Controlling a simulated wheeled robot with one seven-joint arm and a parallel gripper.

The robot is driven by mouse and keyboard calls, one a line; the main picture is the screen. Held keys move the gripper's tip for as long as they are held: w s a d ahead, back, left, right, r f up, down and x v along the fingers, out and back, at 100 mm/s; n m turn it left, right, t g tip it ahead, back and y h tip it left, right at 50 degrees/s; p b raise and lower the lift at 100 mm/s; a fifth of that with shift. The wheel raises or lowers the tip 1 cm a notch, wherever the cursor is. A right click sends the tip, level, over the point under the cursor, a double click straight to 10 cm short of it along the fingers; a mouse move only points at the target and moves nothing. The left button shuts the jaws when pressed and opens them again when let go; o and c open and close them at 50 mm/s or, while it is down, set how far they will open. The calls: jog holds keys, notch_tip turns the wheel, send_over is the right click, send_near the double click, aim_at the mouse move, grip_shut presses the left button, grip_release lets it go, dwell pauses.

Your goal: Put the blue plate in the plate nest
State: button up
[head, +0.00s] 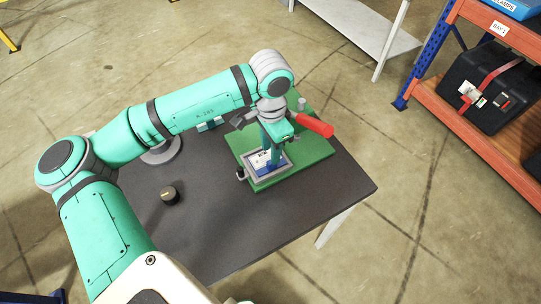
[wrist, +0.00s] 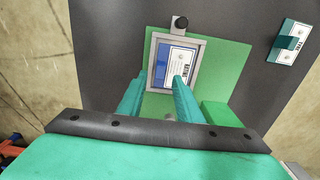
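The blue plate (wrist: 163,57), with a white printed label, lies inside a grey rectangular frame, the plate nest (wrist: 150,45), in the wrist view. In the head view the plate (head: 259,158) and the nest (head: 253,176) are on a green base, partly hidden by my gripper. My gripper (wrist: 160,80) points down over the nest. Its two teal fingers are apart, with the plate visible beyond and between their tips. I cannot tell whether the fingertips touch the plate.
The green base (head: 310,153) has a red handle (head: 314,126) and stands on a dark table (head: 215,220). A black knob (head: 169,194) and a grey disc (head: 160,152) are to the left. A teal labelled piece (wrist: 291,42) lies right in the wrist view. The table's front is clear.

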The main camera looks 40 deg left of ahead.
notch_tip(320, 180, up, 7)
jog(key=shift+r, duration=0.15)
dwell(0.5)
